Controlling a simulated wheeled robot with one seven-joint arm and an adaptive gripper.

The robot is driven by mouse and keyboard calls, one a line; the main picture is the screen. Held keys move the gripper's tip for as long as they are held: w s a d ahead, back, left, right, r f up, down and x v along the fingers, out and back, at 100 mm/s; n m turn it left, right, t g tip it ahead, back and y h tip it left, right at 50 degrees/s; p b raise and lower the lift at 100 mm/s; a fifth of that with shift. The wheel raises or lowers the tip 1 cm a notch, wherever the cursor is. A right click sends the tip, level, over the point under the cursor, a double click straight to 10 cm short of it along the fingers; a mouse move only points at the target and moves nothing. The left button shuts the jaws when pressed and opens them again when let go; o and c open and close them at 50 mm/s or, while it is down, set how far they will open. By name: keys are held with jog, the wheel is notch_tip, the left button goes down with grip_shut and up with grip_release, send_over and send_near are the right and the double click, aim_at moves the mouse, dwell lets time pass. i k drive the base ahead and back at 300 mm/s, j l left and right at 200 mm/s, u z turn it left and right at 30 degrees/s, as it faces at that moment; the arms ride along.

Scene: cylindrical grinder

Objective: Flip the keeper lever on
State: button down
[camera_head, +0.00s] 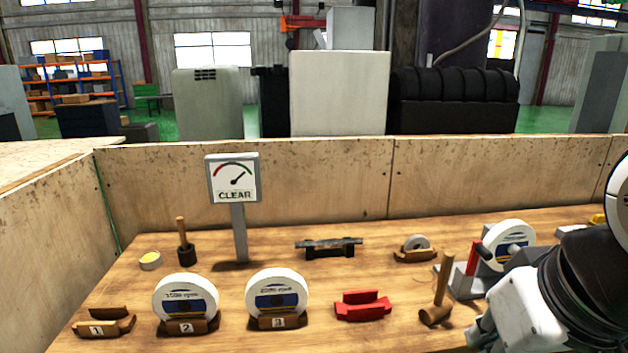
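A red lever (474,258) stands nearly upright, leaning slightly right, at the left side of a grey fixture (463,283) on the right of the bench. It is likely the keeper lever; no label shows. My gripper (482,337) is at the lower right, in front of and below the fixture, apart from the lever in the picture. Its fingers are small and partly cut by the frame edge, so its opening is unclear.
A wooden mallet (437,307) stands just left of the fixture. A CLEAR gauge sign (233,179) stands behind. Wooden walls (300,180) enclose the bench.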

aim_at(474, 259)
jog(key=z, duration=0.6)
jog(key=i+l+u, duration=0.15)
jog(key=i, duration=0.8)
